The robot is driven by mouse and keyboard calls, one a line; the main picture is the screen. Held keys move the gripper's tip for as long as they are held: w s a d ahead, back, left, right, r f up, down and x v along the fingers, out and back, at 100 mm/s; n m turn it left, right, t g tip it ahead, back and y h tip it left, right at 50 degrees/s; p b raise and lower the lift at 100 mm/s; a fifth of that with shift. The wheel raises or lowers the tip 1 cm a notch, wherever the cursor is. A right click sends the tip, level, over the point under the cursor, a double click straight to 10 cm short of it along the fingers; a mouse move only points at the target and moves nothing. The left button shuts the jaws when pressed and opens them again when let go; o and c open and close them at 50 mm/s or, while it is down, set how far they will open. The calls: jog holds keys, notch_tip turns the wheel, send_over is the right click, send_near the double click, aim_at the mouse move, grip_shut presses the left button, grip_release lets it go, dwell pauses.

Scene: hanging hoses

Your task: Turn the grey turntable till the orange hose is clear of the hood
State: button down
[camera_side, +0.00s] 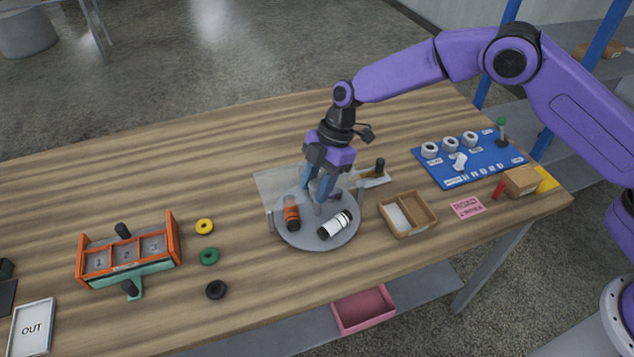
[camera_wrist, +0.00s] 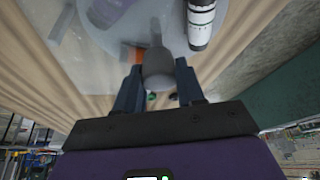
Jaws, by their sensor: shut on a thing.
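The grey turntable (camera_side: 318,242) is a round disc on the table, and it also shows in the wrist view (camera_wrist: 150,32). The orange hose (camera_side: 291,212) is a short piece with dark ends on the disc's left side. The clear hood (camera_side: 277,183) stands over the back left of the disc; I cannot tell whether its edge covers part of the orange hose. A white hose (camera_side: 335,224) lies at the front right, also in the wrist view (camera_wrist: 201,22). My gripper (camera_side: 318,197) is shut on the turntable's grey central knob (camera_wrist: 157,70), with a finger on each side.
A wooden divided box (camera_side: 408,227) stands just right of the turntable. A blue board (camera_side: 470,172) with white rings lies at the back right. Yellow (camera_side: 204,226), green (camera_side: 209,256) and black (camera_side: 216,290) rings and an orange rack (camera_side: 127,251) are on the left.

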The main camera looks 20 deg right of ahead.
jog(key=shift+n+g+h, duration=0.25)
jog(key=shift+n+g, duration=0.2)
jog(key=shift+n, duration=0.85)
jog(key=shift+n+g+h, duration=0.25)
jog(key=shift+n+g, duration=0.2)
jog(key=shift+n, duration=0.85)
jog(key=shift+r+n+g+h, duration=0.1)
jog(key=shift+n+g+h, duration=0.25)
jog(key=shift+n, duration=0.85)
jog(key=shift+n+g+h, duration=0.15)
jog(key=shift+n+h, duration=0.4)
jog(key=shift+n, duration=0.65)
jog(key=shift+n+h, duration=0.9)
jog(key=shift+n, duration=1.5)
jog(key=shift+n+h, duration=0.8)
jog(key=shift+n, duration=1.4)
jog(key=shift+n+t, duration=0.3)
jog(key=shift+n, duration=0.1)
jog(key=c, duration=0.7)
grip_release()
